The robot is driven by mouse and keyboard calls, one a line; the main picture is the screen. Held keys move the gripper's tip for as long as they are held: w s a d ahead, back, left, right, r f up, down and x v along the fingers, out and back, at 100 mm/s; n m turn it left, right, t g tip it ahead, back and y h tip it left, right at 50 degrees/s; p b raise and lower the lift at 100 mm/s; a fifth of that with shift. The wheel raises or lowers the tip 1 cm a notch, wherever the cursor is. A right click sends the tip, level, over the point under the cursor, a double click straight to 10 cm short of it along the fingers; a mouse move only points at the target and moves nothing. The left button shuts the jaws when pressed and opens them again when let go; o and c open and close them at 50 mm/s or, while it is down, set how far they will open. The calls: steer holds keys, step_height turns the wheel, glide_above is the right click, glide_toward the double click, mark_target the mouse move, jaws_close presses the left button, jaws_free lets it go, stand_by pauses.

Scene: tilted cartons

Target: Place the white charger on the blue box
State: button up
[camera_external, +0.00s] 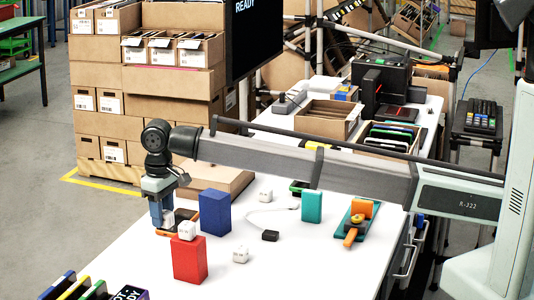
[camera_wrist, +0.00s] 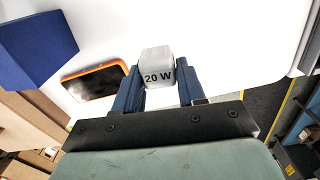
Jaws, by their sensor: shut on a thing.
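My gripper (camera_external: 161,216) is at the left side of the white table, shut on a white charger (camera_wrist: 157,66) marked "20 W". The charger sits between the two blue fingers in the wrist view. The blue box (camera_external: 215,212) stands upright to the right of my gripper in the external view. The blue box also shows at the upper left of the wrist view (camera_wrist: 35,38), apart from the charger. Other white cubes are in the external view: one on the red box (camera_external: 187,229), one on the table front (camera_external: 240,255) and one farther back (camera_external: 265,196).
The red box (camera_external: 189,261) stands in front of the blue box. An orange-edged phone (camera_wrist: 92,82) lies close to my gripper. A teal box (camera_external: 311,206) and a black-ended cable (camera_external: 270,235) are to the right. The table's front right is clear.

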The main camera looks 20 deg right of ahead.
steer(key=w+d+r+m, duration=0.1)
steer(key=w+d+r, duration=0.6)
steer(key=w+r, duration=0.1)
step_height(320, 180, up, 5)
steer(key=n, duration=0.2)
glide_above(210, 194)
steer(key=shift+f, duration=4.95)
steer(key=shift+f, duration=0.1)
steer(key=o, duration=1.1)
steer(key=shift+c, duration=0.2)
step_height(210, 194, up, 12)
